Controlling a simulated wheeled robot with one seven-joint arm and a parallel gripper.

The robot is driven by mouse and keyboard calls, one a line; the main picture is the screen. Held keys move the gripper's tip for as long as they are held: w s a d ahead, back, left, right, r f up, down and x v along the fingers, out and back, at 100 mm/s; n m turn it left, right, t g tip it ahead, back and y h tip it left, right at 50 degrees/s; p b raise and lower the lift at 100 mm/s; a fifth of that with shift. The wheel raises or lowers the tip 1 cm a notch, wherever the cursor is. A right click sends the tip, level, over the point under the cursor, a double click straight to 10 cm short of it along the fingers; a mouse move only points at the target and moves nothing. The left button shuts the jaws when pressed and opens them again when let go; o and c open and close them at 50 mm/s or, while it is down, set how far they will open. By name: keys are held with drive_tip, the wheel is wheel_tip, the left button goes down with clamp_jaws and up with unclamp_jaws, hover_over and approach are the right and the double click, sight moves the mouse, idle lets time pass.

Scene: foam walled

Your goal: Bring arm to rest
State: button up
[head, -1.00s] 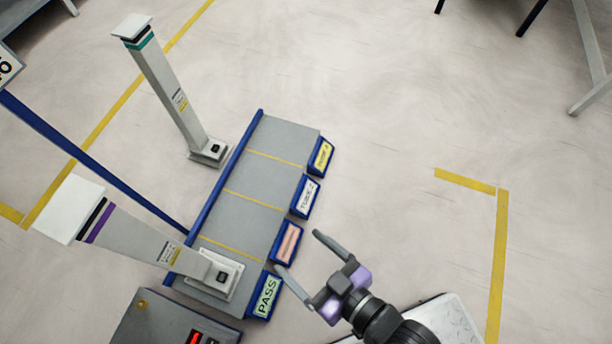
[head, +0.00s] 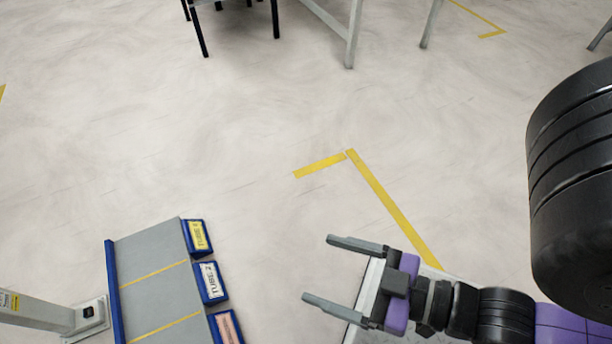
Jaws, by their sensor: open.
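My gripper (head: 335,270) is open in the head view, at the lower middle right. Its two grey fingers point left, spread apart with nothing between them. The purple and black links of my arm run from it to the lower right corner. One large black ribbed arm link stands close to the camera at the right edge. The gripper appears to the right of the labelled platform, apart from it in the picture.
A grey platform (head: 153,247) with yellow dividing lines, a blue edge and blue label holders (head: 199,237) is at lower left. A pale post (head: 35,312) stands at its left. Table legs (head: 352,35) are at the top. Open floor fills the middle.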

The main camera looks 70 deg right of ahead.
wheel_tip(320, 180, up, 30)
drive_tip(key=p, duration=2.9)
drive_tip(key=shift+p, duration=0.35)
